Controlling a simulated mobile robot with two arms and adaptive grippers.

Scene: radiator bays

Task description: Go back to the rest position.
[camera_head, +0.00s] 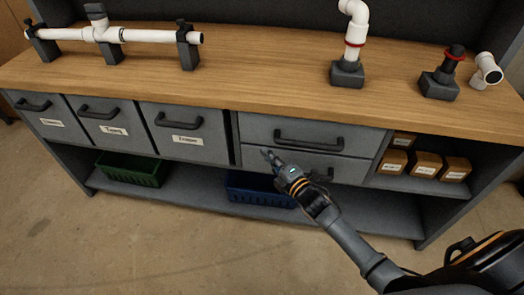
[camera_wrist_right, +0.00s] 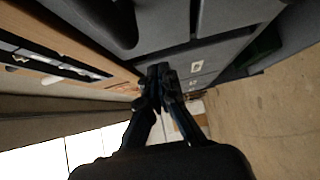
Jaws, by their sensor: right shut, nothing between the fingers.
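My right gripper (camera_head: 272,158) is in front of the wide drawers of the workbench in the head view, near the seam between the upper drawer (camera_head: 255,127) and the lower drawer (camera_head: 350,168). It is shut and empty. In the right wrist view its fingers (camera_wrist_right: 160,78) are together, with grey drawer fronts (camera_wrist_right: 155,28) close by. I cannot tell whether it touches a drawer front. The drawers look closed. My right arm comes in from the lower right and covers part of the lower drawer and its handle. My left gripper is not in view.
The wooden bench top (camera_head: 270,85) carries a white pipe assembly (camera_head: 140,36) and pipe fittings (camera_head: 354,35) on black stands. A green crate (camera_head: 130,172) and a blue crate (camera_head: 245,190) sit on the low shelf. Small boxes (camera_head: 425,165) fill the right cubby. Floor in front is clear.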

